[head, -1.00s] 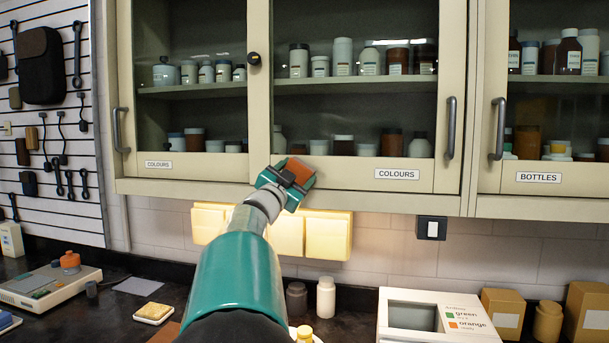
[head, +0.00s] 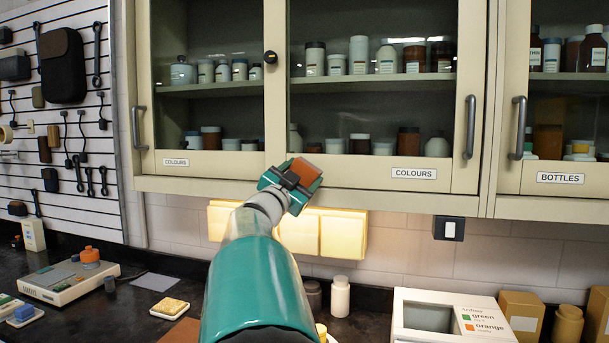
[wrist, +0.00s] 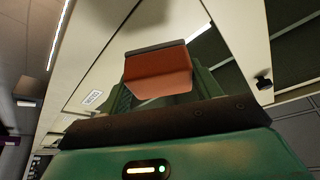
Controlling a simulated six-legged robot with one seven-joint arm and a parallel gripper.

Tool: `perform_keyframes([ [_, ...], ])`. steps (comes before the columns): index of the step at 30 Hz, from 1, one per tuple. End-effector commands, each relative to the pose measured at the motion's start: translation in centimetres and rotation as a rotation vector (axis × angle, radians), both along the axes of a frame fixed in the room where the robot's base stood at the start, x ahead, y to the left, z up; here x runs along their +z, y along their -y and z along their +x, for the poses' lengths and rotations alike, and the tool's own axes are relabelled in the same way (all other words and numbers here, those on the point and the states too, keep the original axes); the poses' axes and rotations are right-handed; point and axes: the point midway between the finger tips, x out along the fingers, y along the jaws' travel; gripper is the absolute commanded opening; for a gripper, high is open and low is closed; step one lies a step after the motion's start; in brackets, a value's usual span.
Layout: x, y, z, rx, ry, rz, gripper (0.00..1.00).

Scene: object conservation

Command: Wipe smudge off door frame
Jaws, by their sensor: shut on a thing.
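My gripper (head: 290,187) is shut on an orange-brown block (head: 306,171) with a dark grey edge. The block also shows in the wrist view (wrist: 158,78), between the green fingers. The gripper is raised in front of the lower rail of the cream cabinet's COLOURS doors, near the upright door frame (head: 275,105) between the left and middle glass panes. I cannot tell whether the block touches the frame. I make out no clear smudge; the gripper and block hide part of the lower frame.
A black knob (head: 270,57) sticks out from the frame above the gripper. Grey door handles (head: 470,127) stand out farther along. Lit yellowish panels (head: 335,233) hang below the cabinet. The counter holds a white bottle (head: 340,296), a white box (head: 410,318) and a scale (head: 68,277).

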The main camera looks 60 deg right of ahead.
Motion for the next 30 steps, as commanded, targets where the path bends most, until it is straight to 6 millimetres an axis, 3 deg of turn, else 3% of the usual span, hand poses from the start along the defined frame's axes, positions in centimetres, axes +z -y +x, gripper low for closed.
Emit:
perform_keyframes([
  [6,0.0,-1.6,-0.3,0.001,0.000,-0.001,0.45],
  [17,0.0,-1.8,-0.3,-0.001,0.000,-0.001,0.45],
  [30,0.0,-4.6,-0.7,-0.001,-0.001,-0.001,0.45],
])
